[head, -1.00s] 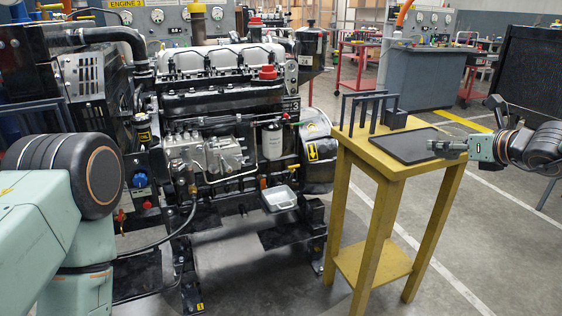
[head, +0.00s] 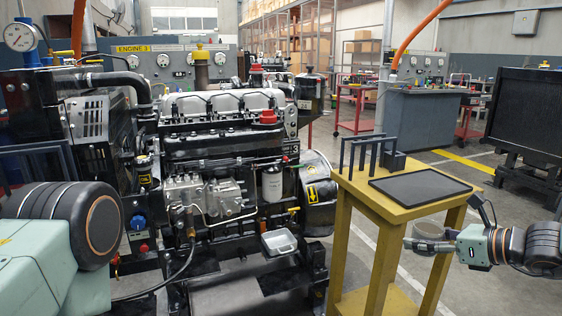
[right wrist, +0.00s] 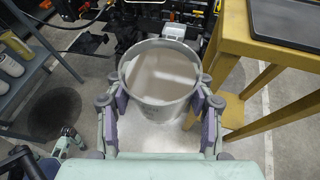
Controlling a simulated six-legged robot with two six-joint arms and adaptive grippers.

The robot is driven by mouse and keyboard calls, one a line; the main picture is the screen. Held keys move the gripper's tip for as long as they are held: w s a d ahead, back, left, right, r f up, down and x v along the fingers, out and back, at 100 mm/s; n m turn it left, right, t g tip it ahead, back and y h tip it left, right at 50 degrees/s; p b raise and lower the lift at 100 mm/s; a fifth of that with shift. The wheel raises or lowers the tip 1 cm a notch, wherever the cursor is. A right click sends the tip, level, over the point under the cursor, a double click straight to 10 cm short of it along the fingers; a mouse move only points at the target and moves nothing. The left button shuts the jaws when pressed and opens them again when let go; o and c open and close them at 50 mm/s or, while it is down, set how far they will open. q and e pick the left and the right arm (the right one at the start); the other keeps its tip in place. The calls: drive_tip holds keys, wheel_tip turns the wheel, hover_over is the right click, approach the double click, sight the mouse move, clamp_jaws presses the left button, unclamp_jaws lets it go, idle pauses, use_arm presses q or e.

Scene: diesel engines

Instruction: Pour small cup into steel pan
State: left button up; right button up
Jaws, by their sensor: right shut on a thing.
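The yellow table (head: 404,207) stands between the pan and my right gripper. A black mat (head: 420,187) and a dark upright rack (head: 372,150) are on it. The diesel engine (head: 222,140) fills the middle. Open floor lies right of the table.

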drive_tip(key=s+a+f+n+g+y, duration=0.1)
drive_tip(key=s+a+f, duration=0.2)
drive_tip(key=s+a, duration=0.3)
drive_tip(key=s+a+f+n+g+y, duration=0.1)
drive_tip(key=s+a+f+n, duration=0.1)
drive_tip(key=s+a, duration=0.4)
drive_tip(key=s+f, duration=0.1)
drive_tip(key=s, duration=0.4)
drive_tip(key=shift+f+g, duration=0.2)
drive_tip(key=shift+g, duration=0.2)
